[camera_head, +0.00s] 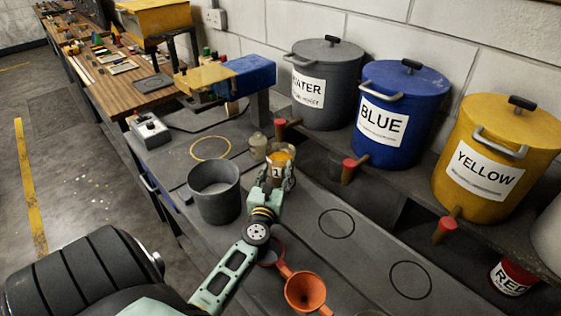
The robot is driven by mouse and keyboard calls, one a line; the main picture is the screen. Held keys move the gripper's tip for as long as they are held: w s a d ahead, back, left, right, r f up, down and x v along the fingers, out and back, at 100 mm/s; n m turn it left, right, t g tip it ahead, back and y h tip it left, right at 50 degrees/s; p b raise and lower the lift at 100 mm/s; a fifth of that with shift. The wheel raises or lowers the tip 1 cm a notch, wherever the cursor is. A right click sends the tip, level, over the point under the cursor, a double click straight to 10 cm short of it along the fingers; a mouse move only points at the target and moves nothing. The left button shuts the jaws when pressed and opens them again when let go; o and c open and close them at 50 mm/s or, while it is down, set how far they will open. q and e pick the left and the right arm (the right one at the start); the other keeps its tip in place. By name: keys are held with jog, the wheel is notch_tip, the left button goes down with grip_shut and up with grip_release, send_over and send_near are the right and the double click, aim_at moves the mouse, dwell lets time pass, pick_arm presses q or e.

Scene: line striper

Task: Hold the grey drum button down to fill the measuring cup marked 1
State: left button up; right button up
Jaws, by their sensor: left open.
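The grey drum (328,90), labelled WATER, stands on the back shelf. A red-ended tap or button (280,123) sticks out at its lower front left. The measuring cup marked 1 (282,157) stands on the bench in front of this drum, with something orange-yellow showing at its top. My left gripper (277,178) is open, its fingers at either side of the cup's near face; I cannot tell whether they touch it. My right gripper is not in view.
Blue (404,85) and yellow (500,145) drums stand right of the grey one, each with a red-ended tap. A grey bucket (215,205) stands left of my gripper. An orange funnel (305,290) lies in front. The bench with drawn circles is clear to the right.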

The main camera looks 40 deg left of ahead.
pick_arm(q)
grip_shut()
dwell(1.4)
